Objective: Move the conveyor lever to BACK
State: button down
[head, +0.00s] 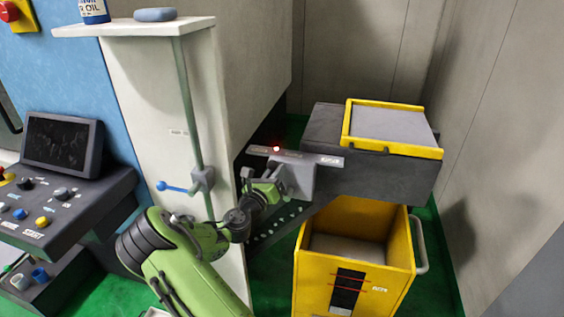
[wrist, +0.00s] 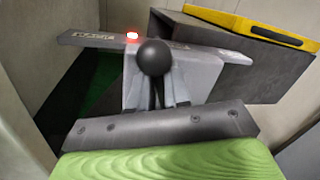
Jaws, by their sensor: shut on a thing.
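The conveyor lever shows in the wrist view as a dark round knob (wrist: 155,57) on a thin stem, in front of a grey control box (wrist: 203,72). My gripper (wrist: 157,98) is shut on the lever's stem just below the knob. In the head view my gripper (head: 270,187) is at the grey box (head: 298,172), and my green arm hides part of the lever there. A labelled plate (head: 330,160) runs across the top of the box, with a red light (head: 276,149) lit toward its left. The plate's lettering is too small to read.
A dark conveyor housing (head: 375,178) with a yellow-framed top (head: 398,152) stands right of the box. A yellow bin (head: 325,275) is below it. A blue-handled lever (head: 172,187) on a rod and a control console (head: 60,205) are at left. Walls close in behind and right.

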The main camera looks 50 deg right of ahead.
jog(key=shift+w+a+f+n+p, duration=0.2)
jog(key=shift+w+n+p, duration=0.3)
jog(key=shift+n+p, duration=0.3)
jog(key=shift+w+a+f+n+p, duration=0.1)
jog(key=shift+w+a+n+p, duration=0.1)
jog(key=shift+w+n+p, duration=0.45)
jog(key=shift+s, duration=0.15)
jog(key=c, duration=1.3)
grip_release()
jog(key=shift+t, duration=0.4)
jog(key=v, duration=1.5)
jog(key=shift+a+f+b, duration=0.35)
jog(key=shift+f+b, duration=0.05)
